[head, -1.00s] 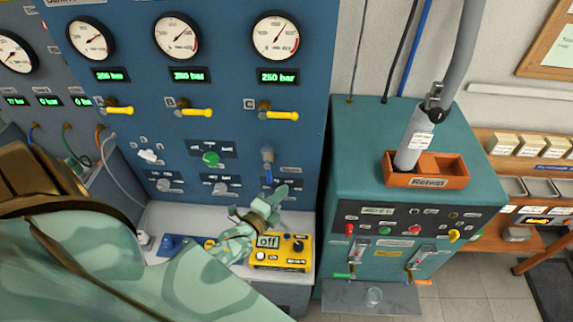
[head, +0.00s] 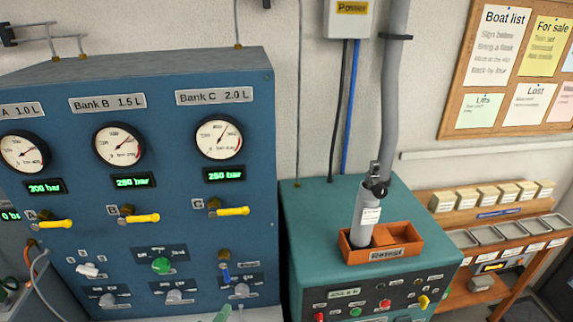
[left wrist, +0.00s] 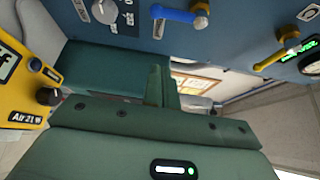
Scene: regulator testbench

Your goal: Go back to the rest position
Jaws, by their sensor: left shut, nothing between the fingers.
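My left gripper (head: 223,314) shows only as a pale green tip at the bottom edge of the head view, in front of the blue bank panel (head: 262,160). In the left wrist view my left gripper (left wrist: 162,86) has its dark green fingers together, with nothing between them. It is apart from the blue-handled valve (left wrist: 178,15) and the yellow analyser box (left wrist: 22,88), which show near it there. My right gripper is not in view.
The panel carries gauges and yellow-handled valves, including bank C's (head: 232,210). To its right stands a teal cabinet (head: 310,215) with a grey cylinder (head: 366,215) in an orange tray (head: 385,255). A shelf (head: 495,235) with small boxes is farther right.

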